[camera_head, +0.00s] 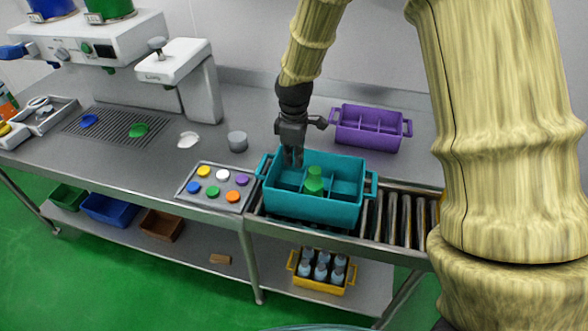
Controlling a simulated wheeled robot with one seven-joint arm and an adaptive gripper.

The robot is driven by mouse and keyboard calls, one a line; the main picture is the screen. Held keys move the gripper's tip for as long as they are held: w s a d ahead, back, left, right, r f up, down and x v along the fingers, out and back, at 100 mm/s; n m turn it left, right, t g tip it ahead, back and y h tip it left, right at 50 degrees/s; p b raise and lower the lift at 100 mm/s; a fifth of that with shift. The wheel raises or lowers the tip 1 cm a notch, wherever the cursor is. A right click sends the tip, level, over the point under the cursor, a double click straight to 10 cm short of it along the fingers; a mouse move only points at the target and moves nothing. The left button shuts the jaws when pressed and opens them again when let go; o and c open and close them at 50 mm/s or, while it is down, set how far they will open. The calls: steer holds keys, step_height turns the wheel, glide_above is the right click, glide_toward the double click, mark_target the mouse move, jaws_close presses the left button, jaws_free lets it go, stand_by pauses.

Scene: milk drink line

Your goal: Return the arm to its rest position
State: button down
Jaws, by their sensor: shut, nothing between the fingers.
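My gripper (292,158) hangs from my arm, which is wrapped in a yellowish cover. It is dark, points down and is shut with nothing between its fingers. Its fingertips are over or just inside the back left part of the teal divided crate (316,209). Whether they touch the crate cannot be told. A green bottle (313,182) stands in the crate, a little right of and in front of the fingers. Part of my arm fills the right of the view and hides what lies behind it.
The teal crate sits on a roller conveyor (392,213). A purple divided crate (369,129) stands behind it. A tray (217,187) of coloured caps and a grey cup (237,141) are to the left. A dispensing machine (181,59) stands at the back left. A yellow crate (320,286) of bottles is below.

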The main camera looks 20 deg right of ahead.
steer(key=shift+r, duration=1)
